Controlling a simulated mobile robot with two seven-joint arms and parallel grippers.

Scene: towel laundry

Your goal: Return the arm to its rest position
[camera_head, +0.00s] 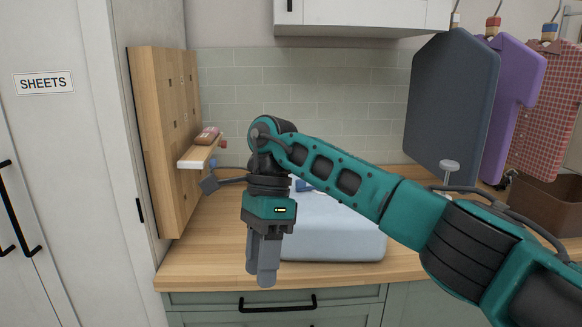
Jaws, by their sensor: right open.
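My right gripper (260,262) hangs fingers down at the end of my teal right arm, which reaches in from the lower right. Its jaws are open and I see nothing between them. It is in front of the wooden counter (212,255), with the fingertips low in the picture near the counter's front edge. I cannot tell the exact gap to the counter. My left gripper is not in view.
A pale blue block-like item (335,240) sits on the counter behind my arm, partly hidden. A wooden pegboard (160,130) with a small shelf (196,157) stands left. Dark (450,105), purple (508,105) and red checked (545,110) cloths hang right, above a brown bin (540,208).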

